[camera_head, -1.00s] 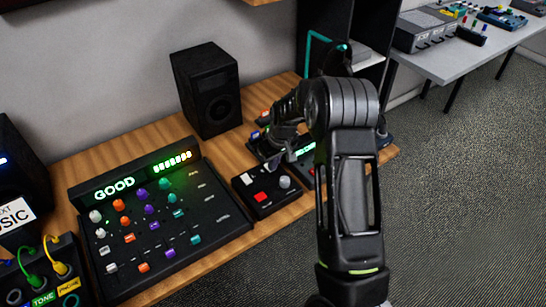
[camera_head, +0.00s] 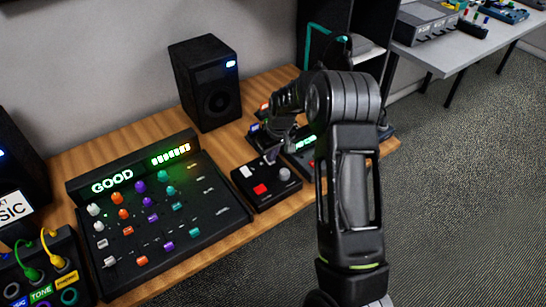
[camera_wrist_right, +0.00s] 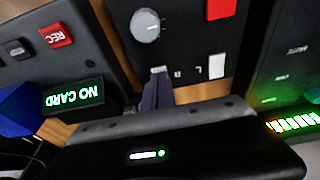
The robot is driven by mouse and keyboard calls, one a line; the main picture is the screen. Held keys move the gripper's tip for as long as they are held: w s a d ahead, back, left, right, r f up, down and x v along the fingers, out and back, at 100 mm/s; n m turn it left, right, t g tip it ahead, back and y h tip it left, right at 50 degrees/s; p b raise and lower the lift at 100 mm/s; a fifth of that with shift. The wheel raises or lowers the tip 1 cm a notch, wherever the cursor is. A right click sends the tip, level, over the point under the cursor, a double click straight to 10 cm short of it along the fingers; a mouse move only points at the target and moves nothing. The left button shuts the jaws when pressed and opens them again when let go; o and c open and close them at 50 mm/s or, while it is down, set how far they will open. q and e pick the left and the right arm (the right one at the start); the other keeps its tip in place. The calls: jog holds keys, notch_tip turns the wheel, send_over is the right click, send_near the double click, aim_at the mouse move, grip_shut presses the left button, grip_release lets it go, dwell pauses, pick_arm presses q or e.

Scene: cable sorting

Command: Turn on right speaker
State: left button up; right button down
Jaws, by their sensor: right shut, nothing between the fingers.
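The right speaker (camera_head: 207,85) is a black box standing against the wall, and a small blue-white light glows at its upper right front. A small black control box (camera_head: 266,185) with a red button, a grey knob and white switches lies in front of it. My right gripper (camera_head: 269,158) is at the back edge of this box. In the right wrist view its shut, empty fingers (camera_wrist_right: 157,93) are at the white switch (camera_wrist_right: 158,70) beside the letter R; whether they touch is unclear. The other white switch (camera_wrist_right: 217,66) is by the L. My left gripper is out of view.
A mixer (camera_head: 150,220) with a lit GOOD display is left of the control box. A recorder (camera_wrist_right: 60,70) with a red REC button and NO CARD screen is close beside my gripper. Another speaker (camera_head: 12,170) and a cable box (camera_head: 45,270) are at far left.

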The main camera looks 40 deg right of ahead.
jog(key=shift+w+r, duration=0.1)
jog(key=shift+w, duration=0.15)
jog(key=shift+r+p, duration=0.3)
jog(key=shift+r, duration=0.25)
jog(key=p+v, duration=0.1)
jog(key=v, duration=0.2)
jog(key=shift+w+r+p, duration=0.1)
jog(key=shift+r+p, duration=0.25)
jog(key=shift+r, duration=0.1)
pick_arm(q)
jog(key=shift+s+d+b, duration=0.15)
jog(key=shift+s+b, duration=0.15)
jog(key=shift+b, duration=0.75)
pick_arm(e)
jog(key=s+r, duration=0.4)
jog(key=r, duration=0.4)
jog(key=shift+s, duration=0.3)
jog(key=shift+a, duration=0.1)
